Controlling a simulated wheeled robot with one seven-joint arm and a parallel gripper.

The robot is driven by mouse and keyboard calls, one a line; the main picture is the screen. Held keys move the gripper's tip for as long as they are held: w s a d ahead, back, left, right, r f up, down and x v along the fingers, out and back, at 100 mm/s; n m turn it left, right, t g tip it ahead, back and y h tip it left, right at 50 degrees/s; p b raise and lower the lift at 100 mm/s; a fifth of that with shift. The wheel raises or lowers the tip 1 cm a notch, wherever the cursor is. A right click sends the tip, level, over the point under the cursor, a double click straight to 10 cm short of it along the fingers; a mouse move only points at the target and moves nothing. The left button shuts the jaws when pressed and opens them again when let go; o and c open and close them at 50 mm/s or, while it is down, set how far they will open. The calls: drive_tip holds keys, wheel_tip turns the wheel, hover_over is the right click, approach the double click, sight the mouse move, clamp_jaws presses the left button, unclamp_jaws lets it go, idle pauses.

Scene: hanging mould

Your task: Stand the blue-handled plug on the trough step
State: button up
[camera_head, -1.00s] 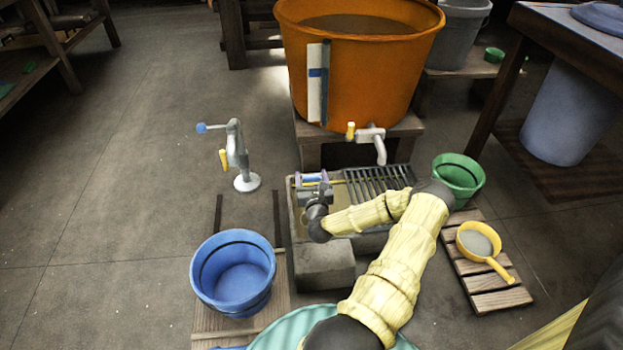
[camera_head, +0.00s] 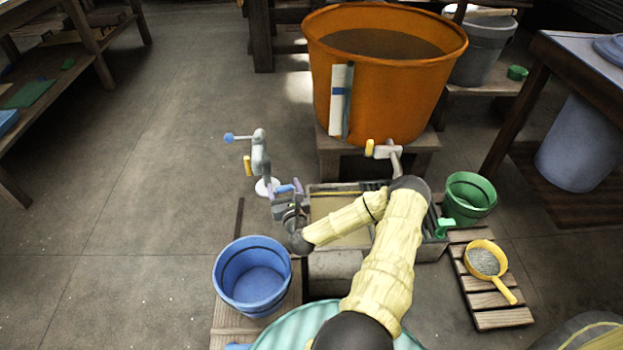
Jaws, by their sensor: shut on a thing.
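My gripper (camera_head: 284,188) is shut on the blue-handled plug (camera_head: 286,188). Only the plug's blue handle shows between the purple fingertips; I cannot make out its lower part. The gripper is just left of the grey stone trough (camera_head: 325,205), in front of the base of the grey standpipe. The trough step (camera_head: 336,268) seems to be the grey block at the trough's near side, partly hidden by my arm. My arm also covers the trough's right part.
The standpipe (camera_head: 261,150) with blue and yellow handles stands close behind my gripper. A blue bucket (camera_head: 252,310) is at the near left. An orange tub (camera_head: 385,85) with a tap stands behind the trough. A green bucket (camera_head: 468,208) and yellow scoop (camera_head: 485,258) are right.

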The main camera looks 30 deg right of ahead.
drive_tip(key=a+r+n+y+p, duration=0.1)
drive_tip(key=a+r+p, duration=0.3)
drive_tip(key=a, duration=0.5)
drive_tip(key=a+r+n+y+p, duration=0.2)
drive_tip(key=a+r+y+p, duration=0.2)
drive_tip(key=a, duration=0.5)
drive_tip(key=shift+s+a+r+t+p, duration=0.15)
drive_tip(key=shift+r+t+p, duration=0.35)
drive_tip(key=shift+p, duration=0.3)
